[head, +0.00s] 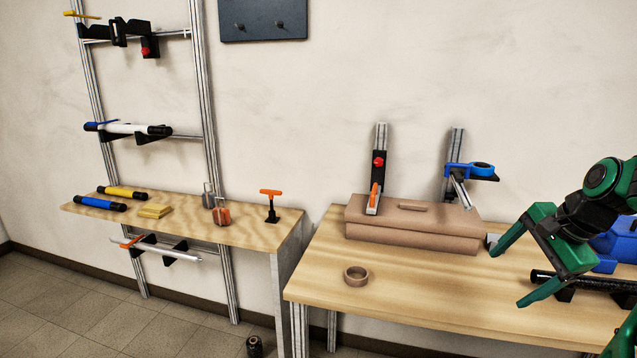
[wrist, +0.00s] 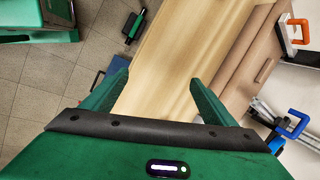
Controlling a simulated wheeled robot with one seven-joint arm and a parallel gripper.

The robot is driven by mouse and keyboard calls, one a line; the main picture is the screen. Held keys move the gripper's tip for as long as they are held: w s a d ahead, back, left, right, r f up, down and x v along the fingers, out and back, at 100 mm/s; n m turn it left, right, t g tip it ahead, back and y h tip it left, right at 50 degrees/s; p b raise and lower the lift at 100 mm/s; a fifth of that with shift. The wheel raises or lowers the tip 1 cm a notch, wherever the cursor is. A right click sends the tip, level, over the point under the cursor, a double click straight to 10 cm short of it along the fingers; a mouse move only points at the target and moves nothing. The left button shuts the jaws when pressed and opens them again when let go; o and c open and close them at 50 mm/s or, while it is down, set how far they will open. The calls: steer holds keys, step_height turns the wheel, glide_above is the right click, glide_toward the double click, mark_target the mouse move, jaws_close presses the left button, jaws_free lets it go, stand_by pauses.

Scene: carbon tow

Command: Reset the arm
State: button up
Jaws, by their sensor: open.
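My gripper (head: 517,268) is green and hangs over the right part of the right wooden table (head: 420,298) in the head view. Its two fingers are spread wide with nothing between them. In the wrist view, my gripper (wrist: 160,90) also shows open and empty, with the bare tabletop beyond the fingers. A brown box (head: 412,226) stands at the back of this table, left of my gripper. Part of my arm shows at the right edge of the head view.
A tape ring (head: 356,276) lies near the front left of the right table. The left table (head: 190,225) holds several tools. The middle of the right table is clear.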

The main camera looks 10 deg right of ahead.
steer(key=s+a+f+n+g, duration=0.2)
steer(key=s+a+n, duration=0.3)
steer(key=s+n, duration=0.1)
steer(key=s+a+f+n+g, duration=0.2)
steer(key=s+a+n+g, duration=0.1)
steer(key=s+a+n, duration=0.2)
steer(key=shift+s+a+f+n+h, duration=0.3)
steer(key=shift+s+n, duration=0.4)
steer(key=shift+s, duration=0.3)
steer(key=shift+w+f, duration=0.2)
steer(key=shift+w, duration=0.45)
